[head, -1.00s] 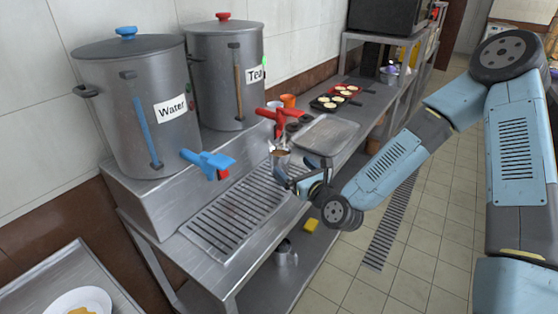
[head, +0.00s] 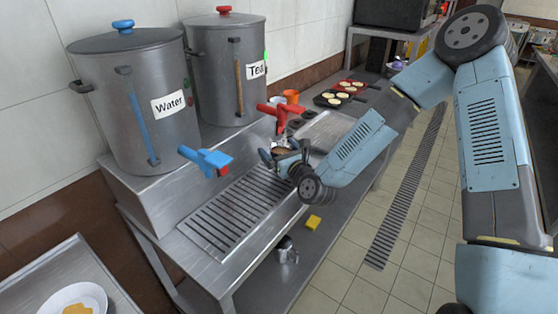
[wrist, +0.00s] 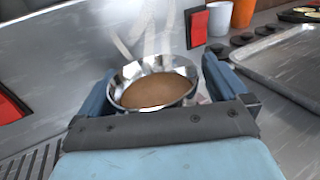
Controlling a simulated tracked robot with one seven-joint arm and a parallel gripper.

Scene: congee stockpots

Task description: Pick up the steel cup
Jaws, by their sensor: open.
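The steel cup (wrist: 152,68) holds brown liquid and stands upright between the two blue fingers of my gripper (wrist: 158,72) in the wrist view. In the head view the cup (head: 283,150) is by the drip grate, just below the red tap (head: 280,117), partly hidden by my gripper (head: 284,160). My gripper is open, with one finger on each side of the cup. A small gap shows at the right finger; the left finger is very close, and I cannot tell if it touches. The cup's lower part is hidden by my gripper.
The Water pot (head: 135,105) with its blue tap (head: 207,160) and the Tea pot (head: 228,70) stand behind. An orange cup (wrist: 243,13) and a white cup (wrist: 219,18) are behind right. A metal tray (wrist: 287,65) lies right. A sponge (head: 313,222) is on the lower shelf.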

